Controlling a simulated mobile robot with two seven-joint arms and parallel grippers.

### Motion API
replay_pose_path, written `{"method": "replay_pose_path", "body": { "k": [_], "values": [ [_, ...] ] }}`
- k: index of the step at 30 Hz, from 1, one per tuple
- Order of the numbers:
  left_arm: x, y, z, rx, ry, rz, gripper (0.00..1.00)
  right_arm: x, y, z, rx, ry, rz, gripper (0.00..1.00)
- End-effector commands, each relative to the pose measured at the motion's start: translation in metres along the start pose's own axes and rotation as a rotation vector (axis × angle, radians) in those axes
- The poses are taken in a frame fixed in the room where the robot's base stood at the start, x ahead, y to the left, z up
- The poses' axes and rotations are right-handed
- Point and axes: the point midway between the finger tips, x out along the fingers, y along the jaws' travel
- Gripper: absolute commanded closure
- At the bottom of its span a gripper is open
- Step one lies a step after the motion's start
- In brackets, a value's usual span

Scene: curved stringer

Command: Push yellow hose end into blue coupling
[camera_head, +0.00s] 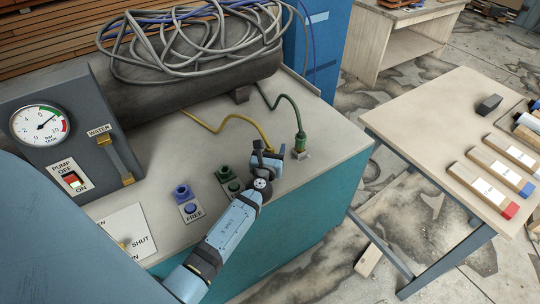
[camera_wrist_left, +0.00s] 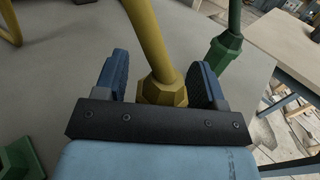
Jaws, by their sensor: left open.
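The yellow hose (camera_head: 235,118) runs from the coil to my left gripper (camera_head: 264,152). In the left wrist view, the yellow hose end (camera_wrist_left: 162,90), a hexagonal fitting, stands between the two blue finger pads of the left gripper (camera_wrist_left: 162,80). The fingers are open, with a visible gap on the left side; the right pad is close to the fitting, and I cannot tell if it touches. The blue coupling (camera_head: 182,192) is on the bench top at the FREE label, left of the gripper, with nothing in it. The underside of the hose end is hidden. My right gripper is not in view.
A green hose end (camera_head: 299,140) stands upright right of the gripper, also in the left wrist view (camera_wrist_left: 225,50). A green coupling (camera_head: 224,173) sits between the blue coupling and the gripper. A gauge panel (camera_head: 55,130) stands left; a wooden table (camera_head: 430,130) stands right.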

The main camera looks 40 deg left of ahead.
Motion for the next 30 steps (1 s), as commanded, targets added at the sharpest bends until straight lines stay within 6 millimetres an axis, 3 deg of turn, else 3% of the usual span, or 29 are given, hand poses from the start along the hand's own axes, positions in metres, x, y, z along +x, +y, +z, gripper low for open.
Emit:
{"method": "replay_pose_path", "body": {
  "k": [6,12,13,23,30],
  "values": [
    [0.000,0.000,-0.001,0.000,0.001,0.000,0.38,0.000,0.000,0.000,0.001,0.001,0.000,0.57],
    [0.000,0.000,-0.001,0.000,0.001,0.000,0.84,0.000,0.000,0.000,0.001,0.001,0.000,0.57],
    [0.000,0.000,-0.001,0.000,0.001,0.000,0.87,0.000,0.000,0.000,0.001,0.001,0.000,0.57],
    [0.000,0.000,0.005,-0.001,0.000,0.000,0.87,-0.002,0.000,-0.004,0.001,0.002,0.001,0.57],
    [0.000,0.000,0.040,-0.004,-0.001,0.001,0.87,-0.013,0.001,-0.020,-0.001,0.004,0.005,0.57]
  ]
}}
